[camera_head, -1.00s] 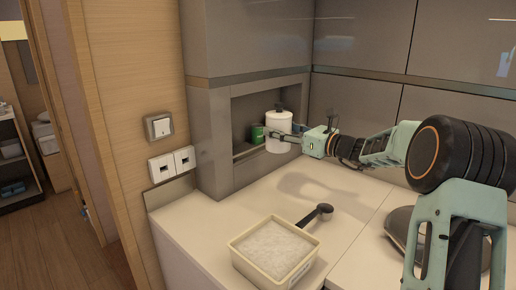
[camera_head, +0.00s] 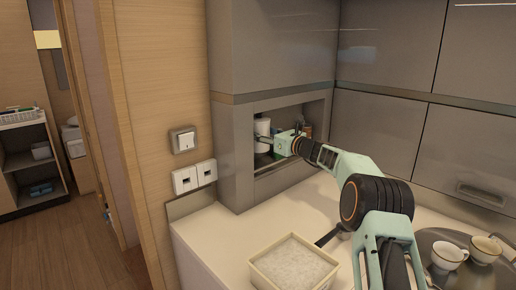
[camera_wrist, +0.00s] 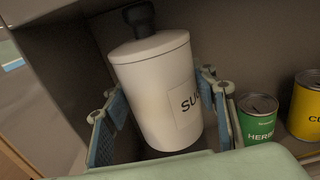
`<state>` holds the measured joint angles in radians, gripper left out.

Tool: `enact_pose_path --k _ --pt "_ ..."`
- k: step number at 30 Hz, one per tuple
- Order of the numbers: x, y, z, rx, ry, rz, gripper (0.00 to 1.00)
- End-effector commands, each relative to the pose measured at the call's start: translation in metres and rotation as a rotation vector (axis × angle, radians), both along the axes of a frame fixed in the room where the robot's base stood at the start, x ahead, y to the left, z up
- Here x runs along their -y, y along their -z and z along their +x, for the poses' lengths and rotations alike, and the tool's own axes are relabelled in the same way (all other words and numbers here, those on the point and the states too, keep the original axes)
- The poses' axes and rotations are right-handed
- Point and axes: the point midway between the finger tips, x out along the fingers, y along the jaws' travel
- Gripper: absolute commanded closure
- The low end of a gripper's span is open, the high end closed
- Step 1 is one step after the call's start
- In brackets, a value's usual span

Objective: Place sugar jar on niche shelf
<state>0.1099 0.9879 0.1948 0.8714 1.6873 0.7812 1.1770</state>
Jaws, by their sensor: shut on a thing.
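The sugar jar (camera_wrist: 155,92) is white with a dark knobbed lid and a label reading "SU". In the wrist view it stands between the two fingers of my gripper (camera_wrist: 160,120), which is shut on it. In the head view the jar (camera_head: 262,133) is inside the niche, at its left side, with my gripper (camera_head: 272,142) reaching in from the right. The niche shelf (camera_head: 262,160) shows as a strip below the jar.
In the wrist view, a green herb tin (camera_wrist: 258,120) stands close right of the jar, with a yellow tin (camera_wrist: 306,105) beyond it. On the counter are a white-filled tub (camera_head: 294,265), a dark-handled utensil (camera_head: 328,237) and a tray (camera_head: 490,270) with two cups.

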Motion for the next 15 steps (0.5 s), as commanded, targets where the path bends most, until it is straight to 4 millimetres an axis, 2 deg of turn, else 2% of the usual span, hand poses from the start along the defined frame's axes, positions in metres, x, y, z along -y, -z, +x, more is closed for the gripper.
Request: enact_pose_path --k 1,3,8,15 --pt "-0.006 -0.003 0.004 0.005 -0.002 0.001 0.83" --pt "-0.005 0.01 0.004 -0.001 -0.001 0.001 0.83" --pt "-0.004 0.021 0.003 0.001 -0.002 0.001 0.83" --pt "-0.005 0.058 0.003 0.0 -0.002 0.001 0.83"
